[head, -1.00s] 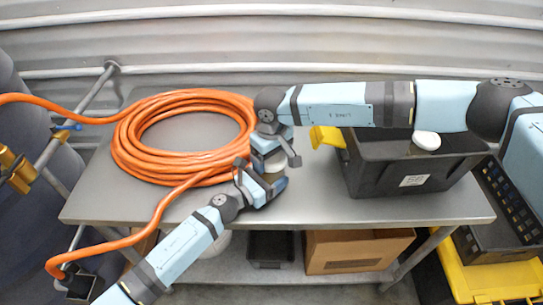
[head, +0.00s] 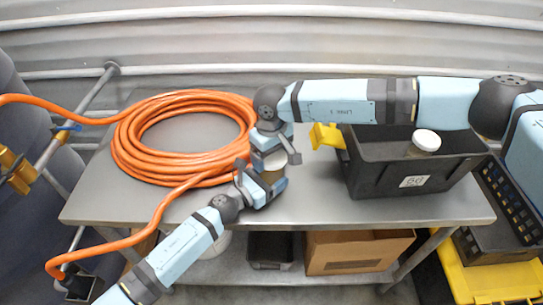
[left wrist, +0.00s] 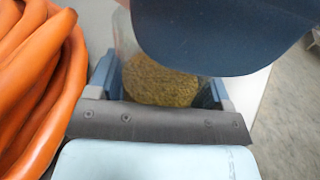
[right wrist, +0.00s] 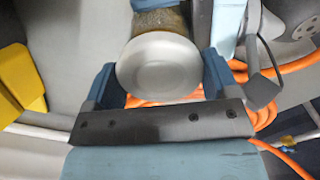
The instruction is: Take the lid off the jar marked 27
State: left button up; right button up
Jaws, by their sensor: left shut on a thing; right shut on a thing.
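My left gripper (head: 262,182) is shut around the body, which also shows in the left wrist view (left wrist: 160,82). The jar's white lid (right wrist: 158,66) is between the fingers of my right gripper (right wrist: 160,80), which is shut on it from above. The lid lies close over the jar body; I cannot tell whether there is a gap. No number is readable on this jar.
A second jar with a white lid (head: 426,139) stands in the black bin (head: 412,180) at right. A coil of orange hose (head: 125,145) covers the table's left half. A yellow object (head: 327,136) is beside the bin.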

jog(key=shift+r, duration=0.5)
jog(key=shift+r, duration=0.1)
jog(key=shift+r, duration=1.95)
pick_arm(q)
jog(key=o, duration=1.7)
jog(key=shift+o, duration=0.2)
jog(key=b+v, duration=0.2)
jog(key=v, duration=0.9)
jog(key=shift+f, duration=0.1)
pick_arm(e)
notch_tip(320, 180, down, 2)
jog(key=shift+f, duration=0.1)
pick_arm(q)
jog(key=shift+s+a, duration=0.4)
